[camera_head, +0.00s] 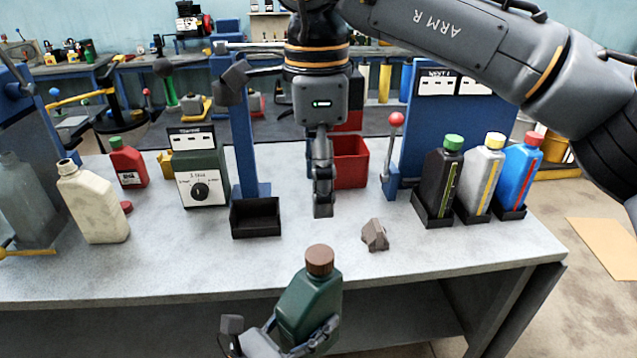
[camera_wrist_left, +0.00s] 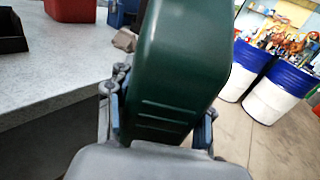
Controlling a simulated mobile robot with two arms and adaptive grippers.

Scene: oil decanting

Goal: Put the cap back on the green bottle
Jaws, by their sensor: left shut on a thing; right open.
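The green bottle (camera_head: 308,305) is held a little tilted in front of the table's front edge. My left gripper (camera_head: 298,334) is shut around its lower body. In the left wrist view the green bottle (camera_wrist_left: 180,70) stands between the fingers, its top out of frame. A brown cap (camera_head: 320,260) sits at the top of the bottle, covering the neck; I cannot tell whether it is screwed tight. My right gripper (camera_head: 323,210) points down above the table, behind and above the cap, apart from it. It holds nothing, and its fingers show nearly edge-on.
A grey-brown lump (camera_head: 375,235) and a black tray (camera_head: 255,218) lie on the table. An uncapped cream bottle (camera_head: 93,205) stands left, a red cap (camera_head: 126,207) beside it. The table's front middle is clear.

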